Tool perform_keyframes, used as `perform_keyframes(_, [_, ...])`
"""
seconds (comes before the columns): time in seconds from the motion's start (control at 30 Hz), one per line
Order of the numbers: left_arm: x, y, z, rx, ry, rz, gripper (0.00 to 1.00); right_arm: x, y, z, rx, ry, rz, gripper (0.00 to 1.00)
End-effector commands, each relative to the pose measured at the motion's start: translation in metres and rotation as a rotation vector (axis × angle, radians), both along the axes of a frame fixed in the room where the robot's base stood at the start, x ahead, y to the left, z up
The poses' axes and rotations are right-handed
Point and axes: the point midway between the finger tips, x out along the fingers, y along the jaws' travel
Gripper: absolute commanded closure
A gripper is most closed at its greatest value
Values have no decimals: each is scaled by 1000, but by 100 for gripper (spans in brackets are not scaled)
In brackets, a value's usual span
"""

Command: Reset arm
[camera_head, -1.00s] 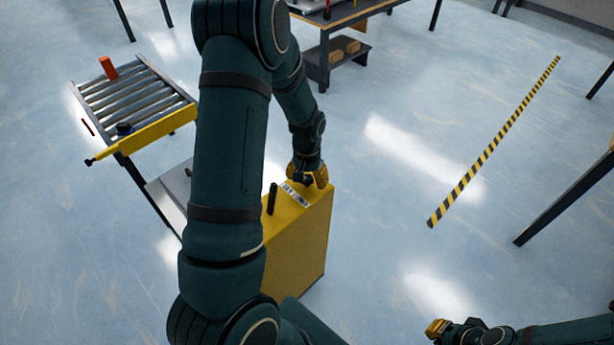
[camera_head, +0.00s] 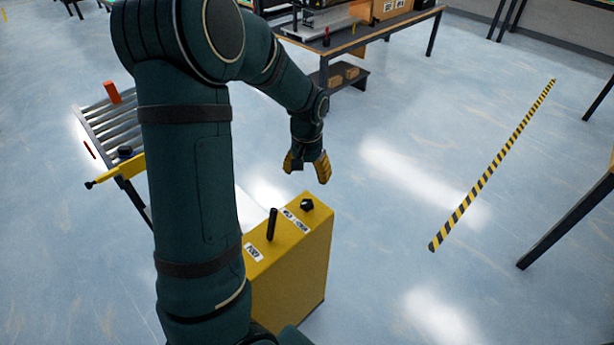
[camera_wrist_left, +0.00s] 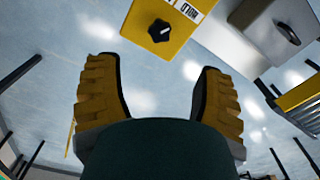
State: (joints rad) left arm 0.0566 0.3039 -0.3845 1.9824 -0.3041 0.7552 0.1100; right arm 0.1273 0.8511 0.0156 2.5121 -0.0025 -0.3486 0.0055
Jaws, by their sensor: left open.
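My left gripper (camera_head: 308,170) is open and empty in the head view, just beyond and above the far edge of a yellow box (camera_head: 292,262). The box has a black knob (camera_head: 307,204) and an upright black lever (camera_head: 272,224) on top, with white labels. In the left wrist view my two yellow fingers (camera_wrist_left: 160,100) are spread wide with nothing between them. The black knob (camera_wrist_left: 160,33) on the box (camera_wrist_left: 150,15) shows beyond them, apart from the fingers. My left arm's large dark green links cover the left middle of the head view. My right gripper is out of view.
A small roller conveyor (camera_head: 107,125) with an orange block (camera_head: 113,92) stands at left, partly behind my arm. A workbench (camera_head: 375,30) with boxes stands at the back. Striped floor tape (camera_head: 490,167) runs at right. The floor between is clear.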

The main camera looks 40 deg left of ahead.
Motion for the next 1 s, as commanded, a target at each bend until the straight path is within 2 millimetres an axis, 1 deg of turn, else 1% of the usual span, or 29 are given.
perform_keyframes(0.47, [0,0,-1,0,1,0,31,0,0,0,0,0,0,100])
perform_keyframes(0.57, [1,-8,-9,-9,-1,-12,31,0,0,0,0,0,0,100])
perform_keyframes(0.67, [4,-33,-34,-38,-13,-46,31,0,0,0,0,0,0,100])
perform_keyframes(0.77, [3,-77,-75,-90,-38,-96,31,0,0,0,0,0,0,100])
perform_keyframes(0.8, [0,-98,-92,-115,-49,-115,31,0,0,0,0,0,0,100])
perform_keyframes(0.87, [-9,-131,-118,-155,-68,-139,31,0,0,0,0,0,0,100])
perform_keyframes(0.9, [-17,-152,-134,-182,-79,-151,31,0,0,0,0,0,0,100])
perform_keyframes(0.97, [-31,-184,-156,-221,-94,-166,31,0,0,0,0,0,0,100])
perform_keyframes(1.0, [-43,-202,-167,-244,-103,-171,31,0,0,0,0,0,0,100])
